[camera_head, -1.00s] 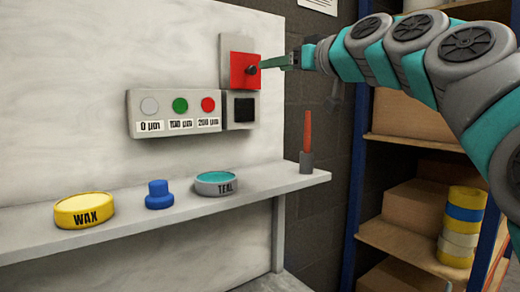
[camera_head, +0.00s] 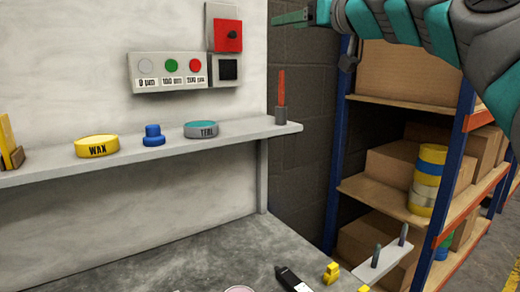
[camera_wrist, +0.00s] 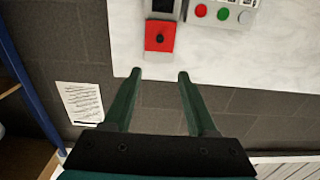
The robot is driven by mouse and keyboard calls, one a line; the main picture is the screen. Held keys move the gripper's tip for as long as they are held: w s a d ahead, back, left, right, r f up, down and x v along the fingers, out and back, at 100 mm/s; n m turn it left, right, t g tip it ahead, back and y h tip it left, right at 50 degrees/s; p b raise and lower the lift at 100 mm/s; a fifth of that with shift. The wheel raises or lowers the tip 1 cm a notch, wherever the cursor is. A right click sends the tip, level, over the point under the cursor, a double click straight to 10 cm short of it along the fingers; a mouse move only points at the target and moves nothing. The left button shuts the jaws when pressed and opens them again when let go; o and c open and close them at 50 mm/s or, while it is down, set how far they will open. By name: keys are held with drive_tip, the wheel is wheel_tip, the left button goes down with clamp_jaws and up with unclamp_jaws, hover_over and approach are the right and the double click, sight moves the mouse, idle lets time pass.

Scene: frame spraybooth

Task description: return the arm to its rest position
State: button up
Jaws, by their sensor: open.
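My gripper (camera_wrist: 160,76) is open and empty in the wrist view, its two green fingers apart. Beyond the fingertips is the red square panel with a black knob (camera_wrist: 160,36). In the head view my gripper (camera_head: 290,18) shows side-on at the top, right of the red panel (camera_head: 228,36) and apart from it. My arm reaches in from the upper right, in front of the shelving.
A button box (camera_head: 168,72) is on the white wall. A ledge (camera_head: 60,168) holds a WAX tin (camera_head: 97,146), a blue knob-shaped piece (camera_head: 153,135), and a TEAL tin (camera_head: 201,129). A shelving rack (camera_head: 410,115) with cardboard boxes stands right. Small items lie on the lower grey surface (camera_head: 180,245).

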drive_tip(key=s+a+f+m+g+h, duration=0.1)
drive_tip(key=s+f+g, duration=0.2)
drive_tip(key=f, duration=0.7)
drive_tip(key=s+a+f+g+h, duration=0.2)
drive_tip(key=s+f, duration=0.2)
drive_tip(key=f, duration=0.7)
drive_tip(key=s+a+f+m+g+h, duration=0.1)
drive_tip(key=s+f+g, duration=0.2)
drive_tip(key=f, duration=0.7)
drive_tip(key=s+d+f+m+g+h, duration=0.1)
drive_tip(key=s+d+f+g+h, duration=0.1)
drive_tip(key=s+f, duration=0.7)
drive_tip(key=s+d+f+m+g+h, duration=0.2)
drive_tip(key=s+d+f+g, duration=0.2)
drive_tip(key=s+f, duration=0.5)
drive_tip(key=s+d+f+m+g+h, duration=0.1)
drive_tip(key=s+d+f+g+h, duration=0.1)
drive_tip(key=s+d+f, duration=0.4)
drive_tip(key=s+f, duration=0.3)
drive_tip(key=s, duration=0.2)
drive_tip(key=shift+d+f+m+g, duration=0.15)
drive_tip(key=shift+m+g, duration=0.25)
